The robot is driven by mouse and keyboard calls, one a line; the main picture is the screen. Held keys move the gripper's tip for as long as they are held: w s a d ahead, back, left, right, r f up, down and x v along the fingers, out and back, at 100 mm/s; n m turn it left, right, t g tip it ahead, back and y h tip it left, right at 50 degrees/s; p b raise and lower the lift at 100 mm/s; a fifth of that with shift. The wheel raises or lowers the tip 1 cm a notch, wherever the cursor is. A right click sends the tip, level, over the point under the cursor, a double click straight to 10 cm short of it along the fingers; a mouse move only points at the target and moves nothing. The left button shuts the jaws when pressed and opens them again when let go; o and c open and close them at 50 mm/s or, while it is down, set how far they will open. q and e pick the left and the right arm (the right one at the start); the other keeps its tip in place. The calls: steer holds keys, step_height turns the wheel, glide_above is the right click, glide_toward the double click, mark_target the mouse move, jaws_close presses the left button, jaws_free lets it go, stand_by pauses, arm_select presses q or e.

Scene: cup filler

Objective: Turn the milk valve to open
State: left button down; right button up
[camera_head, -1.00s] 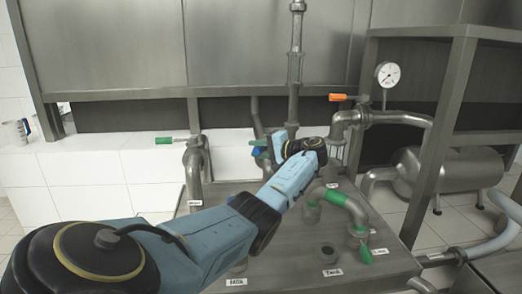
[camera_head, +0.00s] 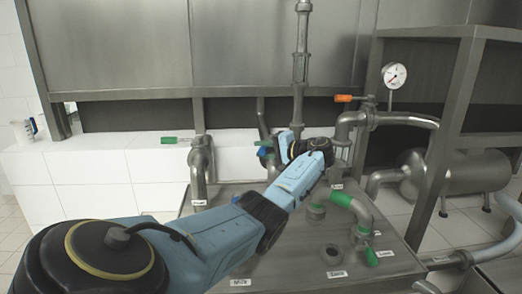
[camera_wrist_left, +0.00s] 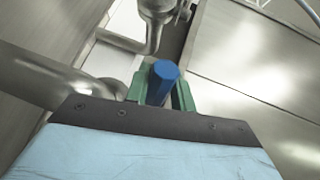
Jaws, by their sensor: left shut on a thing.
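My left gripper (camera_head: 268,156) reaches in over the steel bench to a pipe at its back. In the left wrist view its green fingers (camera_wrist_left: 160,95) are shut on a blue valve handle (camera_wrist_left: 162,82), whose end sticks up between them. The valve body is mostly hidden by my left arm. I cannot tell from a readable label which valve this is. My right gripper is not in view.
A bent pipe with green collars (camera_head: 354,207) rises from the bench (camera_head: 300,262). A steel frame post (camera_head: 446,130) stands at right.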

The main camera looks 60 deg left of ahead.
arm_select(q)
steer(key=shift+w+f, duration=0.2)
steer(key=shift+f, duration=0.3)
steer(key=c, duration=1.5)
jaws_free()
steer(key=shift+w+f, duration=0.1)
steer(key=o, duration=0.3)
steer(key=shift+w+a+f, duration=0.2)
steer(key=shift+w+a, duration=0.05)
steer(key=shift+s+r, duration=0.2)
steer(key=shift+s, duration=0.05)
steer(key=shift+w+d, duration=0.2)
steer(key=shift+d, duration=0.05)
steer(key=v, duration=1.2)
steer(key=shift+p, duration=0.4)
